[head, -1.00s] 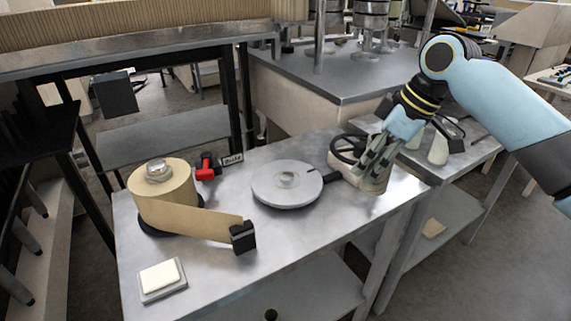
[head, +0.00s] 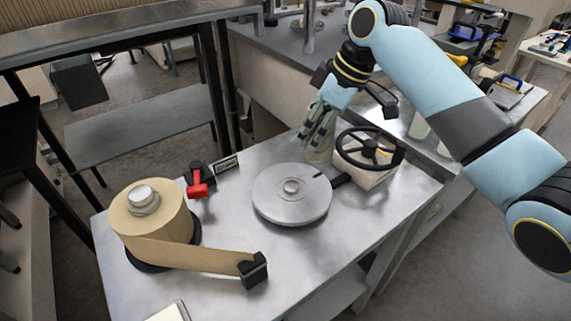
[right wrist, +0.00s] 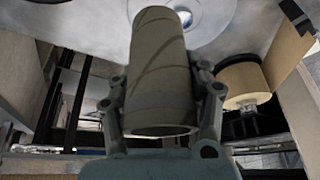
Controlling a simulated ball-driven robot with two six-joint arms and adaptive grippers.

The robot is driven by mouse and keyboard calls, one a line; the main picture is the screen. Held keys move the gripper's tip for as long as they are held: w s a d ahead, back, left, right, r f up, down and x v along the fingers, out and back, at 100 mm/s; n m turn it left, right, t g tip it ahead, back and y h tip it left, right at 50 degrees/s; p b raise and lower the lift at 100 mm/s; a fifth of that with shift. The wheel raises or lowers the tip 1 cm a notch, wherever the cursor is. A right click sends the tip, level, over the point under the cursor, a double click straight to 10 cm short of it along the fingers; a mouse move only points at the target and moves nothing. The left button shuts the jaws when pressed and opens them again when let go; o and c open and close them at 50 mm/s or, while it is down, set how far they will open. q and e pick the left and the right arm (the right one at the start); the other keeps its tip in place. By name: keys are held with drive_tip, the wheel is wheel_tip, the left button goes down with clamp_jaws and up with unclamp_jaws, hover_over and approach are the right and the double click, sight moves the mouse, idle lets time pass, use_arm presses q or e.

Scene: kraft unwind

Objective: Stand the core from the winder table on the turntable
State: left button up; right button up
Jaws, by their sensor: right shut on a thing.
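My right gripper (head: 315,138) is shut on the core, a plain cardboard-coloured tube that fills the middle of the right wrist view (right wrist: 158,65). In the head view the fingers hide most of the core, and a pale part of it shows beside them. The turntable (head: 291,208) is a round grey disc with a small raised hub at its centre. My right gripper is at the back edge of the disc, on its far side. In the right wrist view the disc lies beyond the core's far end. I cannot tell the gap between them. My left gripper is not in view.
A black handwheel (head: 369,149) on a pale block stands right of the turntable. A kraft paper roll (head: 152,222) stands at left, its strip running to a black block (head: 253,270). A red-handled part (head: 199,182) sits behind. The metal tabletop (head: 225,225) is bare between them.

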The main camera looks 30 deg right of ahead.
drive_tip(key=a+f, duration=0.1)
drive_tip(key=a, duration=0.1)
drive_tip(key=a+f, duration=0.3)
drive_tip(key=shift+w+a+p, duration=0.2)
drive_tip(key=shift+a+p, duration=0.15)
drive_tip(key=shift+p, duration=0.05)
wheel_tip(320, 180, down, 3)
drive_tip(key=shift+r, duration=0.15)
drive_tip(key=shift+f, duration=0.5)
drive_tip(key=o, duration=1.2)
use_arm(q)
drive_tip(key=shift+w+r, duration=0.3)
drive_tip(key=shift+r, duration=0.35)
